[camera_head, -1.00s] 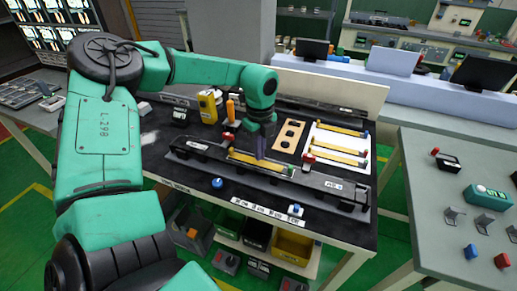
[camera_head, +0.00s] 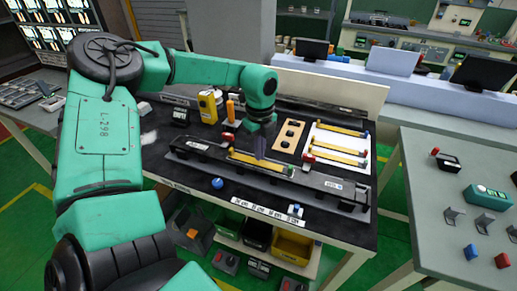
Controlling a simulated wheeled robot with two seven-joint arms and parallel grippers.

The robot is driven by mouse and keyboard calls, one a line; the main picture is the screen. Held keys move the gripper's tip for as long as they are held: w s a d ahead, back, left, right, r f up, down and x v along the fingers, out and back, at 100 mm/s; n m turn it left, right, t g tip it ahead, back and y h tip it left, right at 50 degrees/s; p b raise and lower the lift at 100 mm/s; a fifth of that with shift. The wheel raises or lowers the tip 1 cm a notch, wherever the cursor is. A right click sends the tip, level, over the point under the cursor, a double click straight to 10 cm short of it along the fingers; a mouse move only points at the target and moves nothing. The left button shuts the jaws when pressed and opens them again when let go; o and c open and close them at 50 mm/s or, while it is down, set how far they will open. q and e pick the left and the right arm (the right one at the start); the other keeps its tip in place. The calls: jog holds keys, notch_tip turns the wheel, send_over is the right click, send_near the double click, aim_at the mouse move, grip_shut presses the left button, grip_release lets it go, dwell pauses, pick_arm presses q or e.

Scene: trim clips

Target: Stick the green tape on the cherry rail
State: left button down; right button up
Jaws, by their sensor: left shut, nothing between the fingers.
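A yellow strip (camera_head: 270,164) with a small green end (camera_head: 291,170) lies along the long dark rail (camera_head: 220,155) on the table. This looks like the green tape. My left gripper (camera_head: 260,157) points down with its fingertips at the middle of this strip, shut with nothing held. Whether the tips touch the strip is too small to tell. A white board (camera_head: 318,140) behind the rail carries more yellow strips (camera_head: 342,130) with small coloured ends. The rail's label (camera_head: 333,185) is too small to read, so I cannot confirm it is the cherry one. My right gripper is out of view.
A yellow device (camera_head: 208,106), an orange-handled tool (camera_head: 230,107) and a wooden block with holes (camera_head: 290,136) stand behind the rail. A blue knob (camera_head: 217,183) sits near the front edge. Bins (camera_head: 293,246) are below. A grey bench (camera_head: 440,200) stands at the right.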

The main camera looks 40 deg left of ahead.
pick_arm(q)
jog(key=shift+f+b, duration=0.8)
jog(key=shift+b, duration=0.05)
dwell(0.8)
dwell(0.3)
notch_tip(320, 180, up, 7)
jog(key=p, duration=0.3)
dwell(0.3)
dwell(0.5)
